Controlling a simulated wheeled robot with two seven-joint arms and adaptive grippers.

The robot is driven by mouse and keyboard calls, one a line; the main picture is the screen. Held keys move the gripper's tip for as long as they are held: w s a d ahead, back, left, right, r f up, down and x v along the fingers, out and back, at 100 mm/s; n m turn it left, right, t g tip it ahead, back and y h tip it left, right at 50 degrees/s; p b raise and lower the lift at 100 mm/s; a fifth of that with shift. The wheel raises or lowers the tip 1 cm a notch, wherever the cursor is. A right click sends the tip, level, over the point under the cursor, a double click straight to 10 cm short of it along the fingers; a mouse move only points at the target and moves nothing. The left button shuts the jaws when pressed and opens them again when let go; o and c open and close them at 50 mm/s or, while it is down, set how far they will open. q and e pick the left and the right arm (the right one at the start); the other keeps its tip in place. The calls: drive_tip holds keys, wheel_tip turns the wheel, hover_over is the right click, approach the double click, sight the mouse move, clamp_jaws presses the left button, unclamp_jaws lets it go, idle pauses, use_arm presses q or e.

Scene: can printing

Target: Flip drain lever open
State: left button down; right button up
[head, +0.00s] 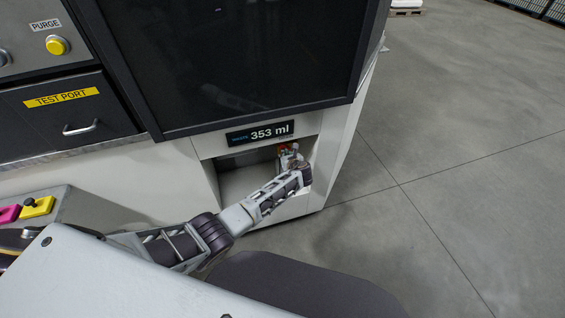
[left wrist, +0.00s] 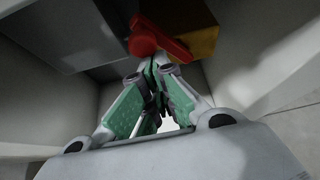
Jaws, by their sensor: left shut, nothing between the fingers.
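The drain lever (left wrist: 163,38) is red with a rounded knob end and shows at the top middle of the left wrist view, in front of a yellow-brown block (left wrist: 198,38). In the head view a small red bit of the lever (head: 283,149) shows inside the recess under the waste display. My left gripper (left wrist: 152,68) is shut and empty, its fingertips right at the lever; I cannot tell whether they touch. In the head view the left gripper (head: 290,156) reaches into the recess and hides most of the lever. My right gripper is not in view.
The recess (head: 240,183) has pale walls close around the gripper. Above it, the waste display (head: 260,132) reads 353 ml, below a large dark panel (head: 240,60). A test port drawer (head: 75,112) and a yellow purge button (head: 57,45) are at left. The floor at right is clear.

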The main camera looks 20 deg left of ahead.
use_arm(q)
drive_tip(key=shift+w+d+r+m+g+y, duration=0.3)
drive_tip(key=shift+m+y, duration=0.2)
drive_tip(key=shift+m, duration=0.1)
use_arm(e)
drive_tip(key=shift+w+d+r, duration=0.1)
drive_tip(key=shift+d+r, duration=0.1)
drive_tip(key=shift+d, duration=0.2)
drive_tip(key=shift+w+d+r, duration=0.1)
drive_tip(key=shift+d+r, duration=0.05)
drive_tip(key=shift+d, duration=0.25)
use_arm(q)
drive_tip(key=shift+s, duration=0.1)
drive_tip(key=shift+r+p, duration=0.1)
drive_tip(key=shift+p, duration=0.2)
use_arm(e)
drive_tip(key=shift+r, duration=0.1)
